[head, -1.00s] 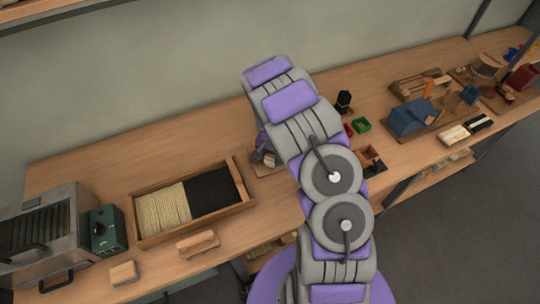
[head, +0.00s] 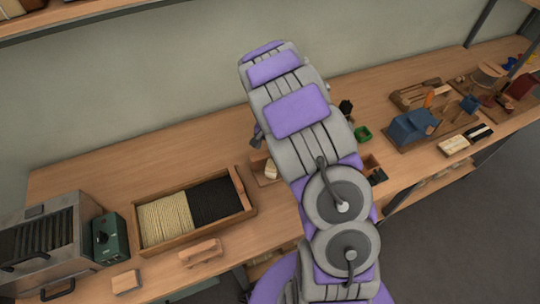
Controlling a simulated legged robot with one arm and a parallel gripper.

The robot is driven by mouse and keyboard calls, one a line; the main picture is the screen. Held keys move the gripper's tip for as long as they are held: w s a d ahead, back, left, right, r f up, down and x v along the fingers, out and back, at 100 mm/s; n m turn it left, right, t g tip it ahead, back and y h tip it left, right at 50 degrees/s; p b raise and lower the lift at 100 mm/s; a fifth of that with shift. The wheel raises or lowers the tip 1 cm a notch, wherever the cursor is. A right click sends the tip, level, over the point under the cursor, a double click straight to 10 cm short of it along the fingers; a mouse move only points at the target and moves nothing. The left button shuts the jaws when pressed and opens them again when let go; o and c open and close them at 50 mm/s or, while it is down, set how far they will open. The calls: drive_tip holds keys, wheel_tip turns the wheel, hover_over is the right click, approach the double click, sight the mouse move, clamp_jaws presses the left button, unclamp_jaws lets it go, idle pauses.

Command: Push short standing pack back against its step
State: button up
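A small pale pack (head: 271,169) stands on a small wooden fixture (head: 262,180) just left of my arm. My arm hides the fixture's right side, so I cannot tell whether the pack touches a step there. A dark part of my gripper (head: 256,137) shows at the arm's left edge, above and apart from the pack in the picture. The rest of the gripper is hidden behind my arm, and its fingers cannot be made out.
A wooden tray (head: 141,249) of pale and black bristle lies left of the fixture. Brush blocks (head: 200,252) lie in front. A green box (head: 109,238) and metal machine stand far left. Small bins (head: 363,134) and a blue device (head: 412,127) stand right. Bench behind the tray is clear.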

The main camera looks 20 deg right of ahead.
wheel_tip(320, 180, up, 7)
drive_tip(key=s, duration=0.1)
drive_tip(key=shift+d+f+p, duration=0.2)
drive_tip(key=shift+p, duration=0.15)
drive_tip(key=shift+s, duration=0.1)
idle(0.7)
